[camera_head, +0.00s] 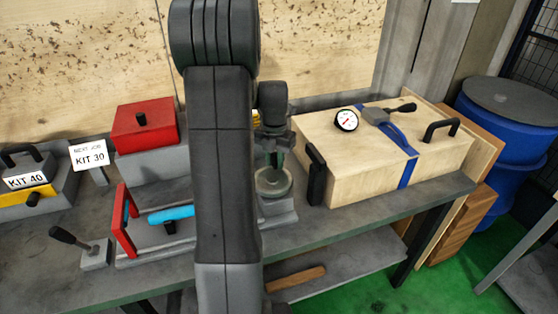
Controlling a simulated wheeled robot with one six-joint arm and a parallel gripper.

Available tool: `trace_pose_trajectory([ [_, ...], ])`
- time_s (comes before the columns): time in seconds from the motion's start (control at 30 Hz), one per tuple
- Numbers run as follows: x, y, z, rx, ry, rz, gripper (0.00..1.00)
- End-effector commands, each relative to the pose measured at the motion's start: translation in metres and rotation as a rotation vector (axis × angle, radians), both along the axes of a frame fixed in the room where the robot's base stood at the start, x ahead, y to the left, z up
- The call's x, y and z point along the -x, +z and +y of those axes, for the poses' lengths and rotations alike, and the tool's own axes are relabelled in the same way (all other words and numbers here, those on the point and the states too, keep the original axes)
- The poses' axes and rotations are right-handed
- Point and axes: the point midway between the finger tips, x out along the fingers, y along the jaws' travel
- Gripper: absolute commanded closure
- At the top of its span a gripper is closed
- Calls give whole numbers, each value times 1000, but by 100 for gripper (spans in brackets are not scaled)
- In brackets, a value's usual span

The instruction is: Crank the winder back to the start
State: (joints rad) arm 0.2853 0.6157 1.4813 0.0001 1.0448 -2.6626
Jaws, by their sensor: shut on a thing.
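The winder (284,207) appears to be the grey block with a round disc (273,183) on top, on the bench just right of my arm. My arm covers its left side. My gripper (273,160) points down right above the disc and is shut on what appears to be the winder's crank handle. The handle itself is hidden by the fingers, so its angle cannot be told.
A wooden case (360,165) with a blue strap, gauge and black handles stands close on the right. On the left are a red box (140,125), a red frame with a blue handle (171,214), a lever (75,240) and a KIT 30 sign (90,156).

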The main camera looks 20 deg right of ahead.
Motion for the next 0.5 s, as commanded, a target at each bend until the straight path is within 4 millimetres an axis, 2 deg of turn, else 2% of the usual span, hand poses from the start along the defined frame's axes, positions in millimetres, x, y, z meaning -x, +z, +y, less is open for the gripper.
trace_pose_trajectory([
  [0.2, -4, 1, 7, 1, 160, -3, 100],
  [0.5, -5, 1, 13, 1, 287, -3, 100],
])
